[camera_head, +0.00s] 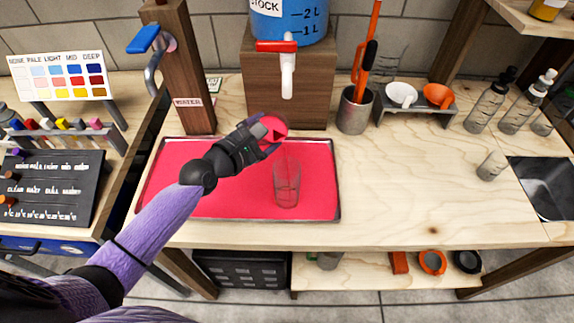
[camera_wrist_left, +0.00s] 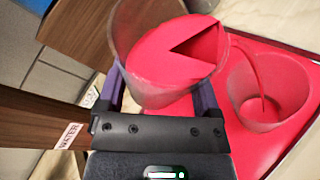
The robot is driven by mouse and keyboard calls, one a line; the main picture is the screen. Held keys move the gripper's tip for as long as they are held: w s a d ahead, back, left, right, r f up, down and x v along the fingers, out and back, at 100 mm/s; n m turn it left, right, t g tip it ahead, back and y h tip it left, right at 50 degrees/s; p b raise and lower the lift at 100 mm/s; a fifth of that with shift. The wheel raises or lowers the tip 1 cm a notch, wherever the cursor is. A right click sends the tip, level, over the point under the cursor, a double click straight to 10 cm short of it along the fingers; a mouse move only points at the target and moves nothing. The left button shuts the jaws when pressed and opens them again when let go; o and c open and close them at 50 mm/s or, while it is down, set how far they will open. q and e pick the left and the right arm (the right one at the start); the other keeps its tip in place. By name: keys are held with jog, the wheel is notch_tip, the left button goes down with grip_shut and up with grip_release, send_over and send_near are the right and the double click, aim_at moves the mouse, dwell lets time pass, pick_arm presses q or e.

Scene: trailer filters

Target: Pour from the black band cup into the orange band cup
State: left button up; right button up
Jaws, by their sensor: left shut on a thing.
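My left gripper (camera_head: 262,137) is shut on a clear cup (camera_wrist_left: 122,45) of red liquid above the red tray. In the left wrist view this cup is tilted toward a second clear cup (camera_wrist_left: 240,88). A thin red stream runs from its rim into the second cup. The second cup stands upright on the tray, and also shows in the head view (camera_head: 286,185). The red tray behind it makes its liquid level hard to tell. I cannot make out a black or orange band on either cup. My right gripper is not in view.
The red tray (camera_head: 230,205) has a thin metal rim. Behind it stand a wooden block with a blue tank (camera_head: 290,22) and red-handled tap, and a post with a blue-handled tap (camera_head: 145,40).

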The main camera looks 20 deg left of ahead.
pick_arm(q)
jog(key=shift+f+m+b, duration=0.15)
jog(key=shift+m+b, duration=0.15)
jog(key=shift+b, duration=0.15)
dwell(0.6)
jog(key=shift+r+m+t+b, duration=0.4)
jog(key=shift+r+m+t, duration=0.1)
jog(key=shift+m, duration=0.2)
dwell(1.5)
jog(key=shift+a+f+m+b, duration=0.1)
jog(key=shift+f+m+b, duration=0.5)
jog(key=shift+b, duration=0.5)
dwell(0.3)
jog(key=shift+f+t+b, duration=0.4)
jog(key=shift+f+b, duration=0.1)
jog(key=shift+b, duration=0.25)
jog(key=shift+m, duration=0.3)
dwell(0.4)
